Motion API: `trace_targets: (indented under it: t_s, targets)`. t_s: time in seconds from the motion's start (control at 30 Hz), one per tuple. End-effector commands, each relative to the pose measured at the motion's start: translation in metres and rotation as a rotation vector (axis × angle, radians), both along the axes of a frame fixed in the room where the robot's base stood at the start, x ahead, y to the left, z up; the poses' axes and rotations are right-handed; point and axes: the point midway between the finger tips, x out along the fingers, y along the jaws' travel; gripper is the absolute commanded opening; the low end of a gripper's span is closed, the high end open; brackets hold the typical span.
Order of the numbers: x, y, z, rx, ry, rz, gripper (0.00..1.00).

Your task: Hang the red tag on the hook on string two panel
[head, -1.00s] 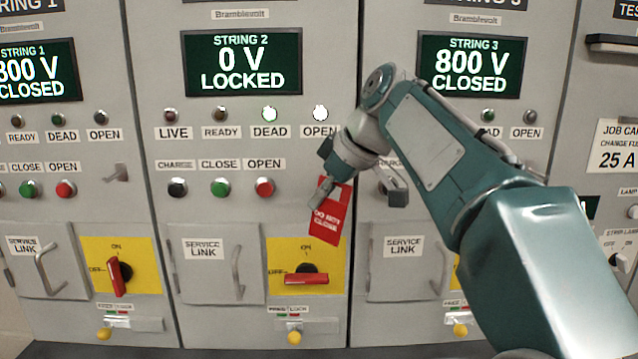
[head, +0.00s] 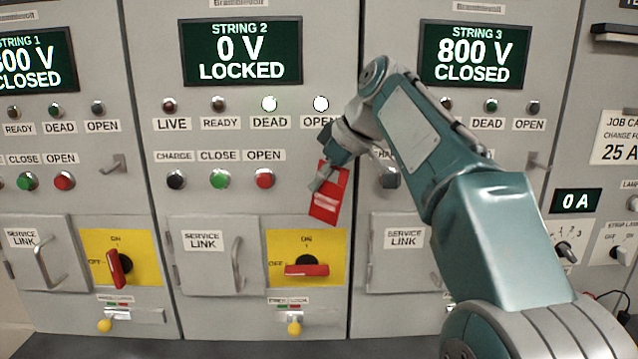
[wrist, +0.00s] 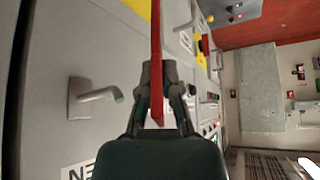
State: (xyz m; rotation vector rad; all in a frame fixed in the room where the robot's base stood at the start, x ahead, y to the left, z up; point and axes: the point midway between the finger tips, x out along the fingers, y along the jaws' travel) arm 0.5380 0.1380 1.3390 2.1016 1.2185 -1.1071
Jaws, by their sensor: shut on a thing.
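The red tag (head: 327,207) hangs from my gripper (head: 326,176) in front of the string two panel (head: 210,144), above and right of its yellow switch plate. My gripper is shut on the tag. In the wrist view the tag (wrist: 156,40) is edge-on between the fingertips (wrist: 157,75). A grey hook (wrist: 95,97) sticks out of the panel to the left of the gripper there, apart from the tag. Part of an upside-down label beside it reads like the end of OPEN. In the head view string two's hook is hidden behind my gripper.
Similar hooks show on string one (head: 115,163) and string three (head: 539,160). String two's screen (head: 241,52) reads 0 V LOCKED; string three's screen (head: 475,54) reads 800 V CLOSED. Push buttons (head: 264,179), a red switch handle (head: 307,270) and a service link handle (head: 236,264) lie near.

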Motion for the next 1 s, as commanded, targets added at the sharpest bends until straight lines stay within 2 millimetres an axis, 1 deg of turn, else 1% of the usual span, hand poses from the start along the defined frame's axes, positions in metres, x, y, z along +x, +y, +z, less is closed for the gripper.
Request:
trace_targets:
  t_s: [0.5, 1.0]
  targets:
    - [0.028, -0.001, -0.005, -0.001, 0.002, -0.004, 0.00]
    - [0.053, -0.001, -0.007, -0.002, 0.003, -0.004, 0.00]
